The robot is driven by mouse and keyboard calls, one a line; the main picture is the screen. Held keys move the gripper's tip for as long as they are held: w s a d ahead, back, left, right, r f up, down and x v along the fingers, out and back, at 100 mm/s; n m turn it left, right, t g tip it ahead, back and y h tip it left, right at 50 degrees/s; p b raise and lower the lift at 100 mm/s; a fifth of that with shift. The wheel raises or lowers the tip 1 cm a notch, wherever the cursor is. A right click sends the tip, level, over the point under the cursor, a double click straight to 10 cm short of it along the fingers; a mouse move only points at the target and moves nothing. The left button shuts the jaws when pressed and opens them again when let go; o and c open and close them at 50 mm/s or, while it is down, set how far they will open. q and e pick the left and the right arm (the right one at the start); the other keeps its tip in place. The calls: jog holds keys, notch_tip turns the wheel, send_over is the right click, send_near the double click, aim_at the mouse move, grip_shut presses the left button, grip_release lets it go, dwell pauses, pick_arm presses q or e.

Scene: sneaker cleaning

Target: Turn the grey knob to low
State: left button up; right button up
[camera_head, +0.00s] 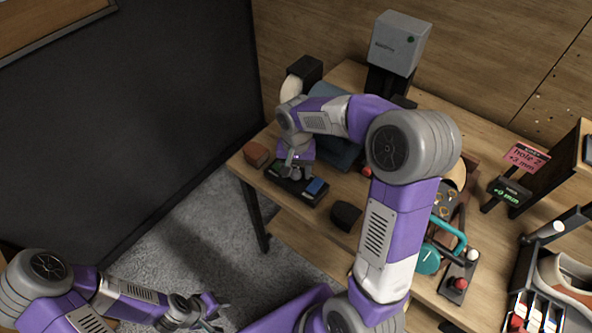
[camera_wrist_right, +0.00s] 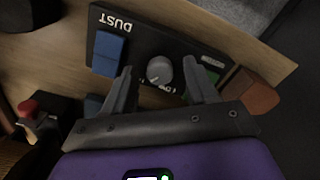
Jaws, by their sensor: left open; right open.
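The grey knob (camera_wrist_right: 159,70) is on a dark control panel (camera_wrist_right: 146,42) and shows in the right wrist view between the fingers of my right gripper (camera_wrist_right: 158,67). The fingers are open, one on each side of the knob, with gaps visible; which mark it points to I cannot tell. Part of the lettering beside it is hidden by a finger. In the head view my right gripper (camera_head: 291,167) is over the panel (camera_head: 308,199) and hides most of the knob. My left gripper (camera_head: 214,310) is open and empty, low at the left, away from the table.
A blue switch (camera_wrist_right: 108,54) by the word DUST and a green part (camera_wrist_right: 208,75) flank the knob. A brown block (camera_head: 256,154) lies at the table's left edge. A dark block (camera_head: 345,216), a red button (camera_head: 461,283) and a teal-handled item (camera_head: 428,260) stand further right.

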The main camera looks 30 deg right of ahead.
jog(key=c, duration=1.1)
jog(key=shift+o, duration=0.2)
jog(key=shift+n, duration=0.3)
jog(key=n+p, duration=0.1)
jog(key=n, duration=0.1)
jog(key=shift+r+n+p, duration=0.1)
jog(key=shift+n+p, duration=0.3)
jog(key=n+p, duration=0.1)
jog(key=n, duration=0.2)
jog(key=shift+n+p, duration=0.3)
jog(key=n+p, duration=0.2)
jog(key=n, duration=0.2)
jog(key=shift+n+p, duration=0.4)
jog(key=shift+n, duration=1.2)
